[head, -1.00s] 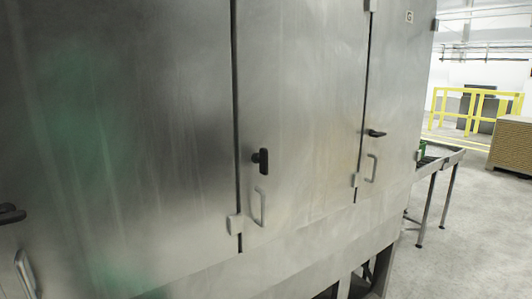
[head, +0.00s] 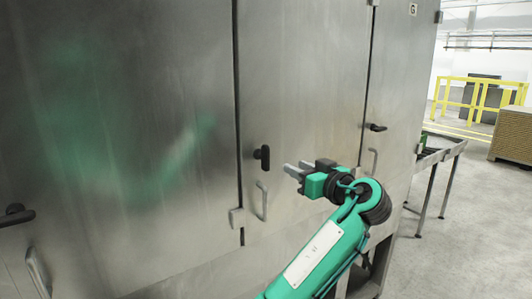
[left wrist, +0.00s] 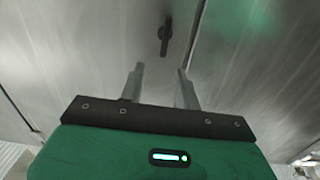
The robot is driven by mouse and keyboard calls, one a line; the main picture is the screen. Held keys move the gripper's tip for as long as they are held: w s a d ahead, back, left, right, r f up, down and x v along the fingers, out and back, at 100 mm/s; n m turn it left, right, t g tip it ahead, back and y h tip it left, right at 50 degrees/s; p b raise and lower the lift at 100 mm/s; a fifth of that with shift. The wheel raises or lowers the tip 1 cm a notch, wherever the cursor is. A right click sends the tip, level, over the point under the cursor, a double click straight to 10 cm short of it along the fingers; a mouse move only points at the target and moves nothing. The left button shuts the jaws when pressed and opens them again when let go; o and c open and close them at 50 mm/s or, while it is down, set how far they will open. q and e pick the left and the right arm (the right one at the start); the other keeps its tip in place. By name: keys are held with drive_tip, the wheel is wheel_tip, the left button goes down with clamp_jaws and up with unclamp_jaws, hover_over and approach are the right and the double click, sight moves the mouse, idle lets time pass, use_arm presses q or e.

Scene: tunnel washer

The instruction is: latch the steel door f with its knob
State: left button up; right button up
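The middle steel door (head: 310,90), which I take as door f, looks flush with its neighbours. Its black knob (head: 262,157) stands upright, while the neighbouring doors' knobs lie level. A grey pull handle (head: 262,200) is below it. My left gripper (head: 293,167) is open and empty, to the right of the knob and apart from it. In the left wrist view the knob (left wrist: 165,36) is beyond the two parted fingers (left wrist: 159,70), near their middle line. My right gripper is not in view.
The left door's knob (head: 16,215) and the right door's knob (head: 377,127) stick out, with pull handles below. The right door bears a "G" label (head: 413,9). A roller table (head: 440,150) stands at the right, beside open floor (head: 470,220).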

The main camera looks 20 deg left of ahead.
sight(268, 150)
use_arm(q)
drive_tip(key=shift+n, duration=0.3)
drive_tip(key=p+x, duration=0.2)
drive_tip(key=x, duration=0.2)
drive_tip(key=r+p+x, duration=0.1)
drive_tip(key=p+x, duration=0.2)
drive_tip(key=x, duration=0.1)
drive_tip(key=r+p+x, duration=0.1)
drive_tip(key=p+x, duration=0.2)
drive_tip(key=x, duration=0.2)
drive_tip(key=shift+s+a, duration=0.3)
drive_tip(key=shift+s, duration=0.05)
drive_tip(key=shift+w+a+f, duration=0.15)
clamp_jaws()
